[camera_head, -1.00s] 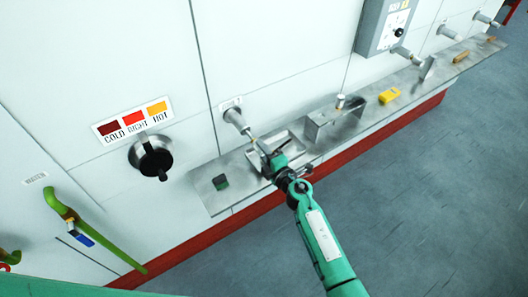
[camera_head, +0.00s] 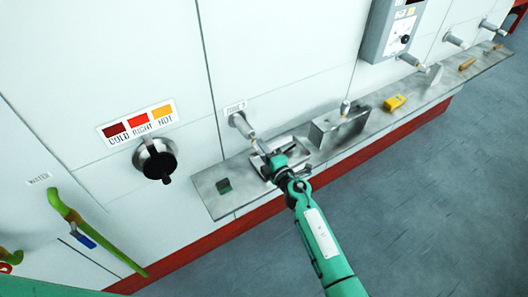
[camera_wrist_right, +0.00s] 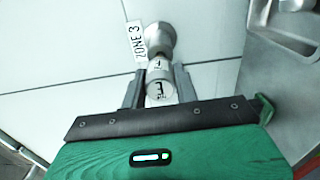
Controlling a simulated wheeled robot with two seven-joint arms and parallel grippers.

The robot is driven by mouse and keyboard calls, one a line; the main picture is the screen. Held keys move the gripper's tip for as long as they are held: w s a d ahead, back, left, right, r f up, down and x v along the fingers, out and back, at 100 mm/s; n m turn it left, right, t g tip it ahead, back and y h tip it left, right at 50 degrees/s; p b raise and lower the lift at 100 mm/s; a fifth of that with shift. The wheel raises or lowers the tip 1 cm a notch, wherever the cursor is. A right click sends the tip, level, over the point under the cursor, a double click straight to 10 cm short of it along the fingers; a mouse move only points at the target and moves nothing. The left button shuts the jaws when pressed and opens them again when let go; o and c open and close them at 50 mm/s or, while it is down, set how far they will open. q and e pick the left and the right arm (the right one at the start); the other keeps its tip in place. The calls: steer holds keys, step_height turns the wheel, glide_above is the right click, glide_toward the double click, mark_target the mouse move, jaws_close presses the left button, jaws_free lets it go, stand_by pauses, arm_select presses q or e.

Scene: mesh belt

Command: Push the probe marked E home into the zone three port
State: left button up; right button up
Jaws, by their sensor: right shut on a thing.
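The probe marked E (camera_wrist_right: 159,90) is a pale metal cylinder, its lettered end facing my right wrist camera. My right gripper (camera_wrist_right: 158,88) is shut on it, one finger on each side. The zone three port (camera_wrist_right: 160,40) is a metal tube on the white wall, beside a "ZONE 3" label (camera_wrist_right: 136,40). The probe lines up with the port's mouth and appears to meet it; I cannot tell how deep it sits. In the head view the port (camera_head: 237,119) is just up and left of my right gripper (camera_head: 262,150). My left gripper is out of view.
A metal shelf (camera_head: 205,193) runs along the wall under the ports. It bears a tray, a metal block (camera_head: 338,128) and a yellow object (camera_head: 394,102). A black knob (camera_head: 155,159) and green pipe (camera_head: 72,215) are to the left. The floor at right is clear.

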steer(key=shift+x, duration=0.95)
steer(key=o, duration=1.1)
steer(key=shift+s, duration=0.1)
steer(key=shift+s+d, duration=0.4)
steer(key=v, duration=1.2)
steer(key=shift+s+d+r+p, duration=0.1)
steer(key=shift+s+d+p, duration=0.05)
steer(key=shift+s+p, duration=0.15)
